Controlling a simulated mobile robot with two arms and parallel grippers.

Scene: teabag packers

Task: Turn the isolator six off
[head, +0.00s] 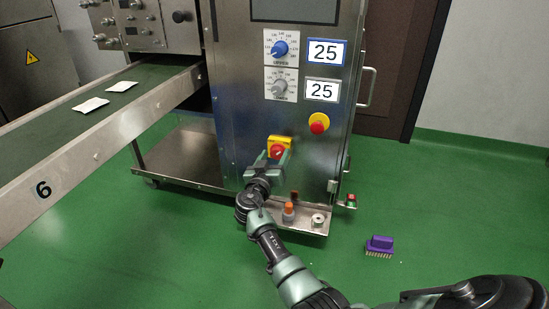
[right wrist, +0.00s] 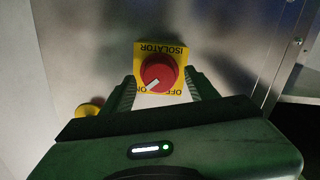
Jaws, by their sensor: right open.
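The isolator is a red rotary knob on a yellow plate (head: 278,147), low on the front of the steel machine cabinet. In the right wrist view the red knob (right wrist: 159,68) sits between my fingers, its plate upside down with "ISOLATOR" at the top. The knob's white mark points to the lower left of that picture, and the OFF and ON lettering beside it is partly covered. My right gripper (head: 271,159) is open, with one finger on each side of the knob. Contact cannot be told. My left gripper is not in view.
A red emergency stop (head: 318,123) and two dials are above the isolator. A purple brush (head: 380,245) lies on the green floor.

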